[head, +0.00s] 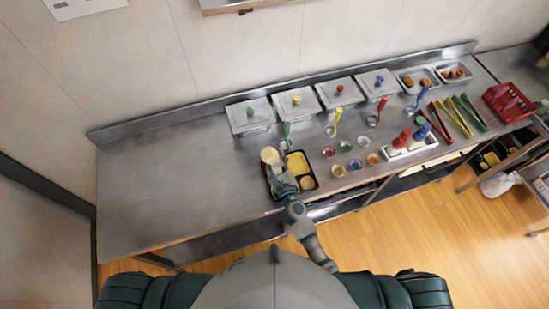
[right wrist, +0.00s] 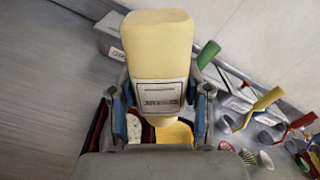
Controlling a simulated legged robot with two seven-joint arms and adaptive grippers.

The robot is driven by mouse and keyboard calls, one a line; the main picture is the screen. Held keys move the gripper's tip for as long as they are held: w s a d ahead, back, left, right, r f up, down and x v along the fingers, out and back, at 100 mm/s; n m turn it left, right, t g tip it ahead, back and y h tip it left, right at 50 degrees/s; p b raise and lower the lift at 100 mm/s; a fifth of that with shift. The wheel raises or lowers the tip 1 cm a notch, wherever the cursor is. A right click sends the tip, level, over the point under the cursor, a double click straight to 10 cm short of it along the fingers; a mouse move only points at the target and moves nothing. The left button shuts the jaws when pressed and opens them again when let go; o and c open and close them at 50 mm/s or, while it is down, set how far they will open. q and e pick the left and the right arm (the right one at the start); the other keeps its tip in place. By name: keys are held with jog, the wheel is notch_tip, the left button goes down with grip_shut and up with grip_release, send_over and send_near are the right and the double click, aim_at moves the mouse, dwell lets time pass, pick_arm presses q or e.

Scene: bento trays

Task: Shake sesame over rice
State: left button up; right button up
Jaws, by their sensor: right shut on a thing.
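My right gripper (head: 279,170) is shut on a cream shaker (head: 269,156), above the left part of a black bento tray (head: 317,185). In the right wrist view the shaker (right wrist: 157,40) sits between the two fingers of my right gripper (right wrist: 160,115). Its wide end points up the picture, a printed label shows, and its narrow end is toward the tray. The tray has a yellow filling, which also shows in the right wrist view (right wrist: 175,134), and a white patch that looks like rice (right wrist: 134,128). The gripper hides much of the tray's left side. My left gripper is not in view.
Lidded steel containers (head: 250,117) line the counter's back. Small colored cups (head: 338,170) stand right of the tray, with a white rack of bottles (head: 408,148), tongs (head: 455,120) and a red basket (head: 509,103) farther right. The counter's left part (head: 165,180) is clear.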

aim_at(275, 152)
jog(key=shift+d+r+p, duration=0.15)
jog(key=shift+r+p, duration=0.4)
jog(key=shift+r, duration=0.4)
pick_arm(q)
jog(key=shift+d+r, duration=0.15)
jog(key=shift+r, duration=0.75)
pick_arm(e)
jog(key=shift+f, duration=0.15)
notch_tip(275, 152, up, 7)
jog(key=p, duration=0.6)
jog(key=shift+f, duration=0.2)
jog(key=shift+r, duration=0.25)
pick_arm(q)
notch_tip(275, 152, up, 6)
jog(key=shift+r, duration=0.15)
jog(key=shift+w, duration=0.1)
